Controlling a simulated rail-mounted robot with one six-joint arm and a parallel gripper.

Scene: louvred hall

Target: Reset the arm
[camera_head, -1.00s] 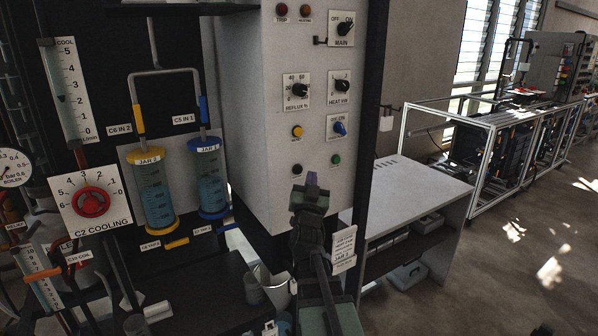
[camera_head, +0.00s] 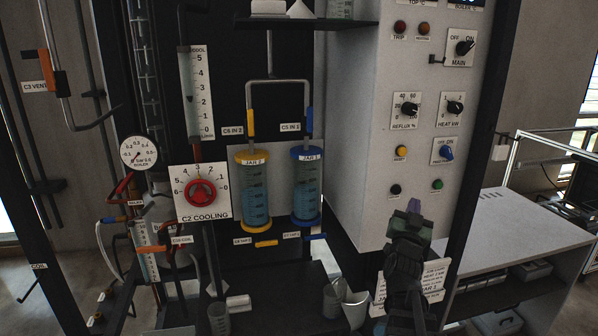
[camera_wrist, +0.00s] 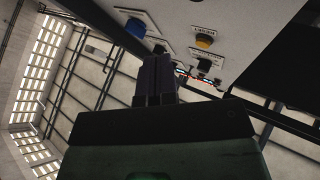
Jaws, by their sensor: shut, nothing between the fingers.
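My gripper (camera_head: 413,207) is in the lower right of the head view, at the end of my dark arm, which rises from the bottom edge. Its purple fingertips point up and are together, with nothing between them. In the wrist view the fingers (camera_wrist: 154,75) stand shut in front of the control panel (camera_wrist: 240,30). In the head view the panel (camera_head: 375,130) is a pale cabinet face with knobs and buttons. The gripper is below the green button (camera_head: 437,184) and the black button (camera_head: 396,189). I cannot tell whether it touches the panel.
Left of the panel are the yellow-capped jar (camera_head: 254,190), the blue-capped jar (camera_head: 306,185) and the red cooling dial (camera_head: 201,193). A printed card (camera_head: 433,280) is behind my arm. A pale bench (camera_head: 520,235) is at right.

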